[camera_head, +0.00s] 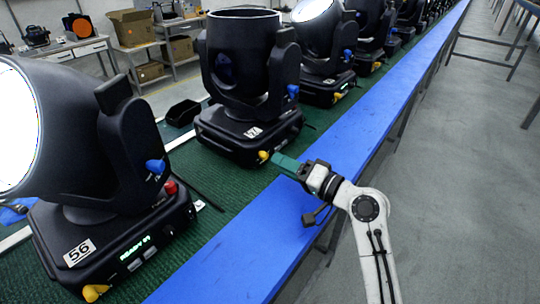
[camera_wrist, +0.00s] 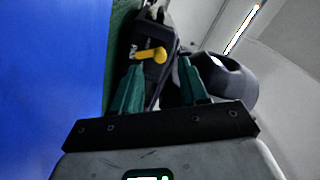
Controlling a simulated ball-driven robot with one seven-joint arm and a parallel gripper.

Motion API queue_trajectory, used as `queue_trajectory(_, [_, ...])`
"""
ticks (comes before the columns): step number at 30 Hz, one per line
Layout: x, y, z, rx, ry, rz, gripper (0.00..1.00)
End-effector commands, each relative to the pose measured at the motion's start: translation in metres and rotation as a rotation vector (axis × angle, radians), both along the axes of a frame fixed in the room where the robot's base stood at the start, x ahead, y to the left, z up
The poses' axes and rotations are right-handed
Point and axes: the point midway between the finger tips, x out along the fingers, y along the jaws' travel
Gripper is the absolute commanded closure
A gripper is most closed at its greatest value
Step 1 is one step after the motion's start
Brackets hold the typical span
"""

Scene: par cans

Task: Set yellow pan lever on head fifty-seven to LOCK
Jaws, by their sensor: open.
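The yellow pan lever (camera_head: 263,155) sticks out at the front base corner of the black moving head (camera_head: 236,136) in the middle of the head view. Its white label (camera_head: 253,132) is too small to read surely. My gripper (camera_head: 275,158) has teal fingers and comes in from the right, just beside the lever. In the wrist view, the yellow lever (camera_wrist: 150,54) shows between the open fingertips of my gripper (camera_wrist: 161,63), nearer the left finger. I cannot tell whether a finger touches it. The lever's LOCK marking is not readable.
Head 56 (camera_head: 120,240) stands at the near left, with its own yellow lever (camera_head: 95,292). More heads (camera_head: 325,85) run in a row behind. A blue strip (camera_head: 235,255) edges the green bench top (camera_head: 220,195). The grey floor (camera_head: 460,200) at right is open.

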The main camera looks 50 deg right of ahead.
Motion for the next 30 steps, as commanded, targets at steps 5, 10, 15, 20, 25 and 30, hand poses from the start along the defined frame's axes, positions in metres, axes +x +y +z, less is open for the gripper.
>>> queue_trajectory(5, [0.028,0.001,0.002,0.000,-0.002,0.001,0.56])
queue_trajectory(10, [0.042,0.001,0.000,0.000,0.000,-0.001,0.56])
queue_trajectory(15, [0.046,0.002,0.000,0.000,0.000,-0.001,0.56])
queue_trajectory(20, [0.045,0.002,0.000,0.000,0.000,-0.001,0.56])
queue_trajectory(25, [0.045,0.001,0.000,0.000,0.000,-0.001,0.72])
queue_trajectory(30, [0.045,0.001,0.000,0.000,0.000,-0.001,0.88])
